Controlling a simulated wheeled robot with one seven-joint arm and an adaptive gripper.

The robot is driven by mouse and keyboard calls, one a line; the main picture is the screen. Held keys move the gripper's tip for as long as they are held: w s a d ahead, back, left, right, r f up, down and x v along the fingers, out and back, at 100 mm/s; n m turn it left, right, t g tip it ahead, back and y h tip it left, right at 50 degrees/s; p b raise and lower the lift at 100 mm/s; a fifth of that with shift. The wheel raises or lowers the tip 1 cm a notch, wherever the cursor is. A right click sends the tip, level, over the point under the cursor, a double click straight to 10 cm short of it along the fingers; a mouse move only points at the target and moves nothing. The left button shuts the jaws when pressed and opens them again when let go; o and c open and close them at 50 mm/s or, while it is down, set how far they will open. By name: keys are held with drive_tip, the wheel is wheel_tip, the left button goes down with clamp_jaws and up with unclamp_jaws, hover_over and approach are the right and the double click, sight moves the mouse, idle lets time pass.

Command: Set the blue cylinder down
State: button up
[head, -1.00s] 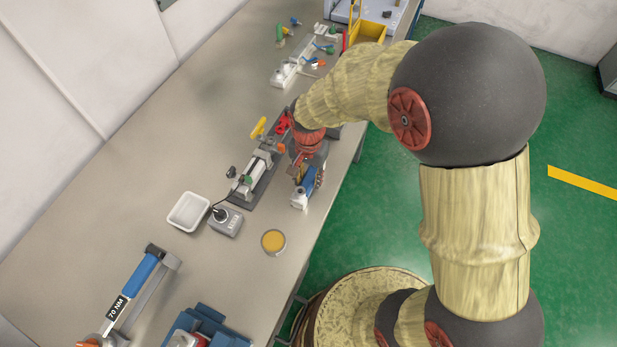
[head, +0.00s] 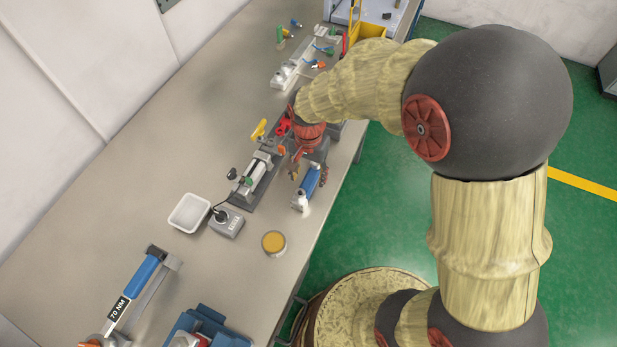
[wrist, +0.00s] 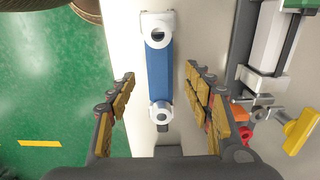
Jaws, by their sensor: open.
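The blue cylinder (head: 310,181) has silver-white end fittings and lies on the bench near its right edge, beside the grey fixture. In the wrist view the blue cylinder (wrist: 159,72) lies lengthwise between my fingers, with visible space on both sides. My gripper (wrist: 158,84) is open, one finger to the left and one to the right of the cylinder, apart from it. In the head view my gripper (head: 308,165) is above the far end of the cylinder, partly hidden by my wrist.
A grey clamp fixture (head: 255,177) with a yellow handle stands close left of the cylinder. A white tray (head: 172,218), a grey control box (head: 227,222) and a round yellow-topped tin (head: 273,243) are nearer. A blue torque wrench (head: 135,287) lies front left. The bench's right edge is close.

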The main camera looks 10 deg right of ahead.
wheel_tip(320, 180, up, 9)
drive_tip(key=p, duration=0.2)
wheel_tip(320, 180, up, 11)
drive_tip(key=n+t, duration=0.3)
hover_over(308, 181)
drive_tip(key=s+d, duration=0.6)
drive_tip(key=s+d+r+n+t, duration=0.2)
drive_tip(key=s+d+r, duration=0.3)
drive_tip(key=s, duration=0.4)
drive_tip(key=shift+s+r+n+t, duration=0.3)
drive_tip(key=shift+r+n, duration=0.25)
drive_tip(key=shift+n, duration=0.35)
drive_tip(key=shift+w, duration=0.1)
drive_tip(key=shift+f+b, duration=0.25)
drive_tip(key=shift+b, duration=0.2)
